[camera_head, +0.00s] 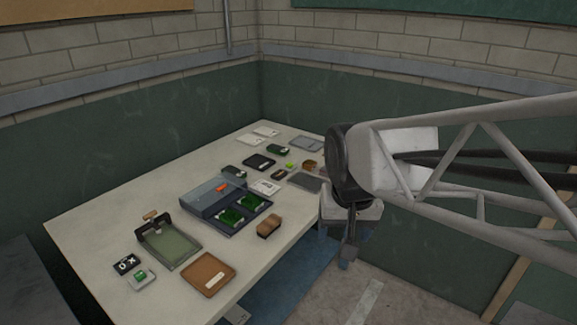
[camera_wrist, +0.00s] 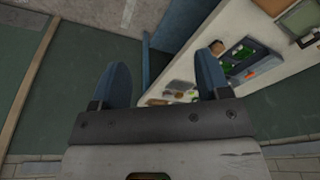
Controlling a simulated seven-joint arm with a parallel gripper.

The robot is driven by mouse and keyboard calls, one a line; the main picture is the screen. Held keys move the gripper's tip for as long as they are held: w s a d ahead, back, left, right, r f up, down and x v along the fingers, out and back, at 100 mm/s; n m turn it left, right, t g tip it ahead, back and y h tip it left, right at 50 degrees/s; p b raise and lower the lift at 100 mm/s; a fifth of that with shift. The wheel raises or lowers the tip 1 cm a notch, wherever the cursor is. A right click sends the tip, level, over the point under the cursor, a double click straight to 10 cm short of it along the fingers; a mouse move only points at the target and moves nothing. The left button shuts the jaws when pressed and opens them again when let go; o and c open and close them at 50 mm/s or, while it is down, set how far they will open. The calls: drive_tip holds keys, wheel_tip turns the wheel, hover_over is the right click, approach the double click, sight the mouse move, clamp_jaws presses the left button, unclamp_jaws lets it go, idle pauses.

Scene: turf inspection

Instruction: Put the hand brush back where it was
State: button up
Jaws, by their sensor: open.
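A small brown block that looks like the hand brush (camera_head: 269,227) lies on the pale table (camera_head: 84,227), near its front edge and just right of a dark two-bay tray. Its bristles are too small to make out surely. My gripper (camera_head: 348,252) hangs over the floor beyond the table's right front edge, apart from the block. In the wrist view my gripper (camera_wrist: 163,64) has its two blue fingers spread wide with nothing between them.
The dark tray (camera_head: 237,227) holds green pieces beside a grey box (camera_head: 212,196). A framed green plate (camera_head: 173,247) and a brown tray (camera_head: 208,275) lie nearer. Several small items crowd the far end. Walls close the back; bare table shows at the left.

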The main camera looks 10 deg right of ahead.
drive_tip(key=s+d+f+n, duration=0.1)
drive_tip(key=s, duration=0.7)
drive_tip(key=shift+d+n, duration=0.15)
drive_tip(key=shift+n, duration=0.25)
